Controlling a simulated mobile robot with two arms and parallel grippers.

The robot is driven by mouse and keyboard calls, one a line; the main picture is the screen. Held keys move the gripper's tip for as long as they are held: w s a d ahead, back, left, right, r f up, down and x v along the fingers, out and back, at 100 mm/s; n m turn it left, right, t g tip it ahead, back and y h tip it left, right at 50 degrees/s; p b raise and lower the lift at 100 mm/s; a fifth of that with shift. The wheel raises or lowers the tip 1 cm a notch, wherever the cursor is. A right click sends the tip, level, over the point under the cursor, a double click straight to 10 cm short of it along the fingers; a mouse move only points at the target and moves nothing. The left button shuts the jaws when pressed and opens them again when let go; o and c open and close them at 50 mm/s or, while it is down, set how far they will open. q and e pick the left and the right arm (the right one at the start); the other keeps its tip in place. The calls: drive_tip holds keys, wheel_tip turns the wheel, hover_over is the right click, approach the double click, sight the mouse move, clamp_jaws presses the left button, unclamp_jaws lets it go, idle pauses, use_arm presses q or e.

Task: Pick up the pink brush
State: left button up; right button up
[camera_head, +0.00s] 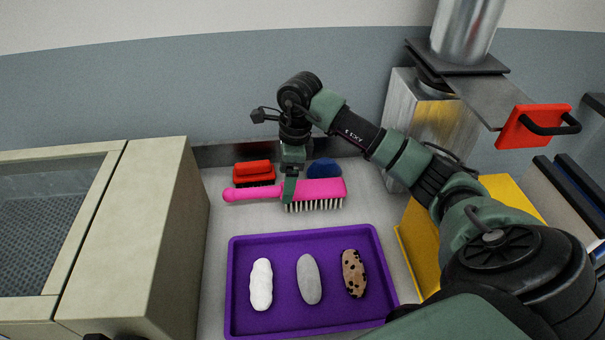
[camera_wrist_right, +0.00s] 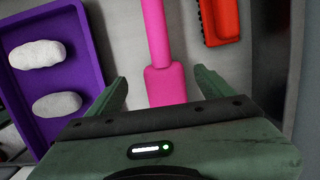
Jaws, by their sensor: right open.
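The pink brush (camera_head: 322,189) lies on the worktop behind the purple tray, its handle to the left and its pale bristles facing the front. My right gripper (camera_head: 289,190) is over the brush near where the handle meets the head, and hides part of it. In the right wrist view the pink brush (camera_wrist_right: 164,85) runs between the two open fingers of my right gripper (camera_wrist_right: 163,88), with a gap on each side. My left gripper is not in view.
A purple tray (camera_head: 232,290) holds white, grey and spotted brown rolls in front. A red brush (camera_head: 253,172) and a blue item (camera_head: 325,169) lie behind the pink brush. A beige cabinet (camera_head: 140,230) stands left; a yellow object (camera_head: 420,240) stands right.

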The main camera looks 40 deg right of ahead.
drive_tip(key=shift+w+d, duration=0.15)
drive_tip(key=shift+w, duration=0.15)
drive_tip(key=shift+w+f, duration=0.1)
drive_tip(key=shift+f, duration=0.2)
drive_tip(key=shift+s+a+f+p, duration=0.15)
drive_tip(key=shift+f+p, duration=0.2)
drive_tip(key=shift+f, duration=0.2)
drive_tip(key=shift+s+a+f+p, duration=0.1)
drive_tip(key=shift+f+p, duration=0.25)
drive_tip(key=shift+f, duration=0.2)
drive_tip(key=f, duration=0.2)
drive_tip(key=f+p, duration=0.1)
drive_tip(key=shift+w+f+p, duration=0.2)
drive_tip(key=shift+f+p, duration=0.1)
drive_tip(key=shift+f, duration=0.6)
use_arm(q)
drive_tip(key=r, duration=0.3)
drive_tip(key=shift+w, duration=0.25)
use_arm(e)
drive_tip(key=c, duration=1.7)
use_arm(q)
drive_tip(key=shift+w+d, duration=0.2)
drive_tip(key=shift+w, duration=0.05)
